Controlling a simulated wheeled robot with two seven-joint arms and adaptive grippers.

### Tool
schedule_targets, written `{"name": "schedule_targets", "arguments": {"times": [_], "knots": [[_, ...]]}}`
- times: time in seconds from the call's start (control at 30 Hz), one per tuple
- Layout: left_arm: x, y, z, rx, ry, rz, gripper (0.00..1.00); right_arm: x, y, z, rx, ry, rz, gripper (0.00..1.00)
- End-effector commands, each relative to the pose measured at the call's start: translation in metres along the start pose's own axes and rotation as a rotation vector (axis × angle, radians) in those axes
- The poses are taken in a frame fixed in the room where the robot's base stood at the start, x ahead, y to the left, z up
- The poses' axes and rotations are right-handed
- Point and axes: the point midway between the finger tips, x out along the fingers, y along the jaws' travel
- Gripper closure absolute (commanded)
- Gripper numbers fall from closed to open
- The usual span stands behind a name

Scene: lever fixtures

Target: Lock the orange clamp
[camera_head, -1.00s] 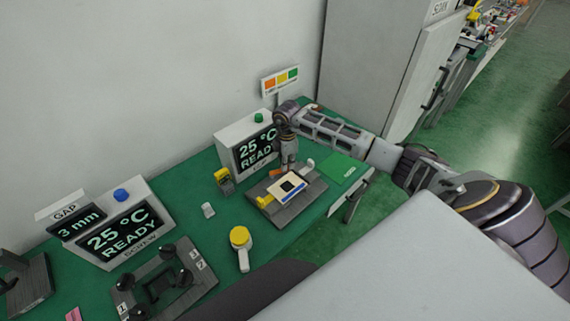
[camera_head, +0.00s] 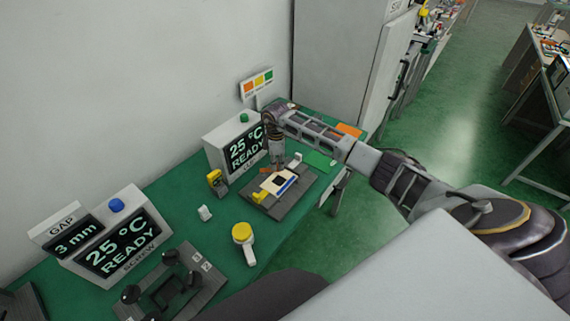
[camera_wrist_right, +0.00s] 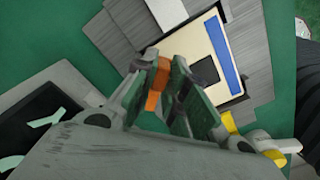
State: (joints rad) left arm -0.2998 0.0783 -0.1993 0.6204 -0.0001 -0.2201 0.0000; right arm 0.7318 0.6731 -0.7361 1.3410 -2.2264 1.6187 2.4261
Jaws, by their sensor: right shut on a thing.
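The orange clamp shows as an orange lever (camera_wrist_right: 157,87) between the fingers of my right gripper (camera_wrist_right: 166,82) in the wrist view. The fingers are shut on it. In the head view the right gripper (camera_head: 277,168) points down at the back edge of the grey fixture (camera_head: 287,208). A cream plate (camera_head: 270,186) with a black square and a blue strip lies on the fixture; it also shows in the wrist view (camera_wrist_right: 203,38). A yellow clamp (camera_head: 259,196) sits at the plate's left side. The clamp's base is mostly hidden by the gripper. My left gripper is out of view.
A display reading 25 °C READY (camera_head: 245,148) stands close behind the gripper. A yellow block (camera_head: 216,182), a small white part (camera_head: 204,213) and a yellow-topped handle (camera_head: 243,233) stand to the left. A second fixture (camera_head: 172,286) is at the front left.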

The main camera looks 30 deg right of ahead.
Motion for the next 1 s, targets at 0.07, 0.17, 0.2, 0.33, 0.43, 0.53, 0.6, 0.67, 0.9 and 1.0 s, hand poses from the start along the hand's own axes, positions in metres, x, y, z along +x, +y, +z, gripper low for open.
{"name": "schedule_targets", "arguments": {"times": [0.07, 0.17, 0.2, 0.33, 0.43, 0.53, 0.6, 0.67, 0.9, 1.0], "knots": [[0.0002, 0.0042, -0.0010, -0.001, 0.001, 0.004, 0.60, -0.0014, 0.0003, -0.0068, 0.006, 0.004, 0.002, 1.00], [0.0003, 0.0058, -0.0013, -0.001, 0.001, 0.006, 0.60, -0.0011, 0.0001, -0.0103, 0.012, 0.004, 0.002, 1.00], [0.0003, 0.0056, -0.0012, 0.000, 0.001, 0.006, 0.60, -0.0011, 0.0000, -0.0112, 0.014, 0.004, 0.002, 1.00], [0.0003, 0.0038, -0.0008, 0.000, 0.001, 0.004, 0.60, -0.0010, -0.0001, -0.0124, 0.017, 0.004, 0.002, 1.00], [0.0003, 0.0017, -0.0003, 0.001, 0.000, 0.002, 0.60, -0.0010, -0.0002, -0.0123, 0.018, 0.004, 0.001, 1.00], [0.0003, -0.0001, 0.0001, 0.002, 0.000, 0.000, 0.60, -0.0009, -0.0003, -0.0122, 0.018, 0.004, 0.001, 1.00], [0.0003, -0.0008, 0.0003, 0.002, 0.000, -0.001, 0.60, -0.0009, -0.0003, -0.0121, 0.017, 0.004, 0.001, 0.85], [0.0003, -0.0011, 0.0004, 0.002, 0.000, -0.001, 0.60, -0.0008, -0.0004, -0.0120, 0.017, 0.004, 0.001, 0.77], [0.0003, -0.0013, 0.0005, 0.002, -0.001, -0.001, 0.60, -0.0004, -0.0006, -0.0117, 0.016, 0.002, 0.001, 0.64], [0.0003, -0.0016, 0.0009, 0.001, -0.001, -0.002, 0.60, -0.0003, -0.0006, -0.0115, 0.016, 0.002, 0.000, 0.64]]}}
